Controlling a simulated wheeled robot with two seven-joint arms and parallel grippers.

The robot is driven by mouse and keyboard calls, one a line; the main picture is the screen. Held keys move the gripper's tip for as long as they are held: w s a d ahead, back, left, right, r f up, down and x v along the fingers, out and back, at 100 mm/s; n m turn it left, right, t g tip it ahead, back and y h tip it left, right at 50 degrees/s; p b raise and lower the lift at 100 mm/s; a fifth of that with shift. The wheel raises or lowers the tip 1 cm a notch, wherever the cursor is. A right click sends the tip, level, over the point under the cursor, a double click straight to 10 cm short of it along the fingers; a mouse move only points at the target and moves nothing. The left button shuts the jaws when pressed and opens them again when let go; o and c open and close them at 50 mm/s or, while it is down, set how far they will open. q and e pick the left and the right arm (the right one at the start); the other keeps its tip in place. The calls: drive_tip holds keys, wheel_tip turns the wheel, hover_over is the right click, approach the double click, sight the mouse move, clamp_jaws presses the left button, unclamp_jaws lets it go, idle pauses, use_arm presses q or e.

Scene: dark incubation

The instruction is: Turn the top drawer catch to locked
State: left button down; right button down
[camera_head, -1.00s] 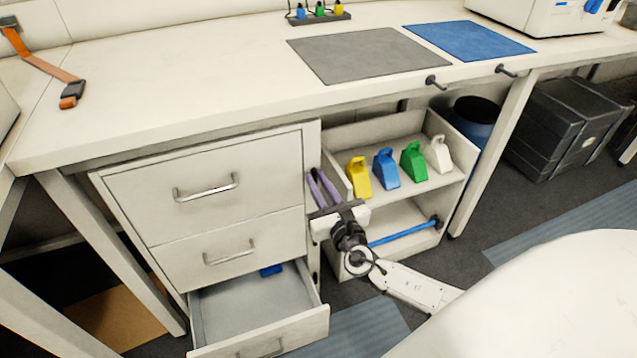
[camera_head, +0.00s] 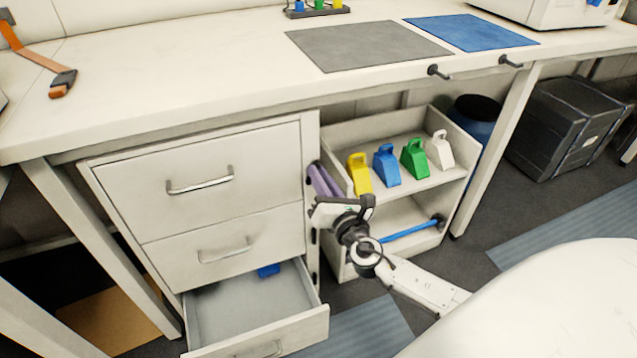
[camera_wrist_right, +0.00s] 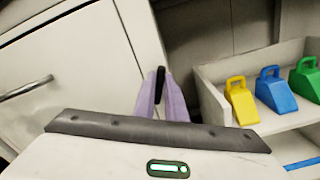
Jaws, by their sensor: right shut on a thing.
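The top drawer (camera_head: 130,195) is closed in the grey-white cabinet. Its catch (camera_wrist_right: 160,76) shows in the wrist view as a short dark lever standing close to upright between purple fingertips. My right gripper (camera_head: 318,172) is at the cabinet's right front post, beside the top drawer. It is shut on the catch, and its fingers also show in the wrist view (camera_wrist_right: 161,92). The fingers hide the lower part of the catch. In the head view the catch is mostly hidden by the gripper. My left gripper is not in view.
The middle drawer (camera_head: 175,262) is closed. The bottom drawer (camera_head: 235,312) is pulled out, with a blue object (camera_head: 268,270) inside. An open shelf unit (camera_head: 425,188) with coloured scoop-like items stands just right of my right gripper. The worktop (camera_head: 200,100) overhangs above.

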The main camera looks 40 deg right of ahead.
use_arm(q)
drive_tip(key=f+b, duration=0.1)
drive_tip(key=b, duration=0.1)
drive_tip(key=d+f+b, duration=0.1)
drive_tip(key=b, duration=0.1)
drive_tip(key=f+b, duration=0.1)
drive_tip(key=b, duration=0.1)
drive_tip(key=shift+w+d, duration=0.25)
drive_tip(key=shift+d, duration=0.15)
use_arm(e)
drive_tip(key=m, duration=0.4)
drive_tip(key=f+m, duration=0.1)
drive_tip(key=m, duration=0.8)
drive_tip(key=shift+s+d+f, duration=0.1)
drive_tip(key=shift+d+f, duration=0.05)
drive_tip(key=shift+d, duration=0.2)
drive_tip(key=c, duration=1.8)
unclamp_jaws()
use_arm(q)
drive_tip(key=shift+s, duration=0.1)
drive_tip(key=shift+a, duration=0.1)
use_arm(e)
drive_tip(key=shift+s, duration=0.1)
